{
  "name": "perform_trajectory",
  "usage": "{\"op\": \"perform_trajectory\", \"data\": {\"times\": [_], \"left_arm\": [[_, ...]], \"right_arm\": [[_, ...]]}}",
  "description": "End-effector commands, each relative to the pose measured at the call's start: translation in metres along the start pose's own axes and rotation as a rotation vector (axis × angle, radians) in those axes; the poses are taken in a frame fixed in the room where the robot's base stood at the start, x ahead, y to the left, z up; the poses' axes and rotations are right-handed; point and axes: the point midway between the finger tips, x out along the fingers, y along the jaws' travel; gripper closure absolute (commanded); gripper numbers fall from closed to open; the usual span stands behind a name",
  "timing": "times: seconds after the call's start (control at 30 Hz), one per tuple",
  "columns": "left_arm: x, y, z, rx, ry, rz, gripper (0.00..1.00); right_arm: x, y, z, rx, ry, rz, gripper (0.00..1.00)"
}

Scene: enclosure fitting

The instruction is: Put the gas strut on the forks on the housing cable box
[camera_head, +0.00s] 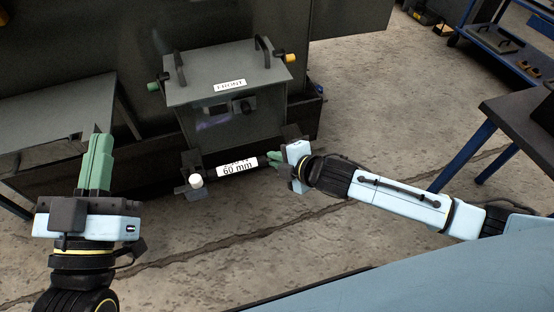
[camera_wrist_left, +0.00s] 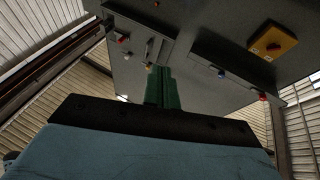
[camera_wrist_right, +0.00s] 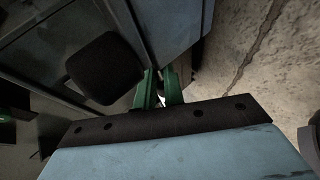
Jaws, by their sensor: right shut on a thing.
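The housing cable box (camera_head: 225,75) is grey, labelled FRONT on its lid, and stands against a dark cabinet in the head view. The gas strut (camera_head: 262,161), a dark rod with a white "60 mm" label, lies roughly level across the box's lower front. My right gripper (camera_head: 275,158) is shut on the strut near its right end. The strut's left end lies near a dark bracket (camera_head: 184,191) with a white cap; I cannot tell whether it is seated there. The forks are not clearly visible. My left gripper (camera_head: 98,136) points up, empty, its fingers together, left of the box.
A grey table (camera_head: 50,110) stands at the left and a dark table (camera_head: 515,115) with blue legs at the right. A blue trolley (camera_head: 505,45) is at the far right. The concrete floor between my arms is clear. The box lid carries two black handles.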

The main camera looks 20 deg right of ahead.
Motion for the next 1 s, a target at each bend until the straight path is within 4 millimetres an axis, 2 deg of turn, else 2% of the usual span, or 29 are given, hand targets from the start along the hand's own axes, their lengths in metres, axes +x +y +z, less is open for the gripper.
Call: {"op": "perform_trajectory", "data": {"times": [0.27, 0.3, 0.43, 0.83, 1.0], "left_arm": [[0.0, 0.0, -0.001, 0.0, 0.003, 0.0, 1.0], [0.0, 0.0, -0.001, 0.0, 0.005, 0.0, 1.0], [0.0, 0.0, -0.001, 0.0, 0.005, 0.0, 1.0], [0.001, 0.0, 0.001, 0.0, -0.012, 0.0, 1.0], [-0.002, -0.005, 0.023, 0.008, -0.151, -0.012, 1.0]], "right_arm": [[0.001, -0.001, 0.0, 0.001, 0.001, 0.002, 1.0], [0.001, -0.002, 0.0, 0.001, 0.0, 0.0, 0.86], [0.001, -0.001, 0.0, 0.001, 0.0, 0.0, 0.69], [-0.003, 0.0, 0.0, 0.0, -0.001, -0.001, 0.68], [-0.014, 0.001, 0.0, 0.001, 0.0, -0.002, 0.68]]}}
